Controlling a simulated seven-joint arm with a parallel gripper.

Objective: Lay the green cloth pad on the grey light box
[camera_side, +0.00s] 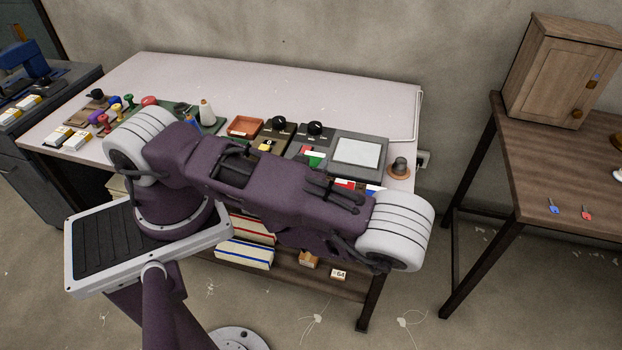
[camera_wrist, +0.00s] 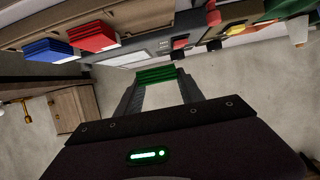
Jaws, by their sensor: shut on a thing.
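In the wrist view, my gripper (camera_wrist: 157,80) is shut on the green cloth pad (camera_wrist: 156,73), which spans between the two fingertips. The grey light box (camera_side: 333,148) lies on the white table in the side view, with a pale lit panel on top and nothing on that panel. In the wrist view, the light box (camera_wrist: 122,55) shows beyond the fingertips, and the pad appears apart from it.
A red pad (camera_wrist: 93,37) and a blue pad (camera_wrist: 50,50) lie near the table edge. A brown-based knob (camera_side: 399,168) stands right of the light box. Black-knobbed devices (camera_side: 314,130) and an orange tray (camera_side: 243,126) stand left. The back of the white table (camera_side: 270,88) is clear.

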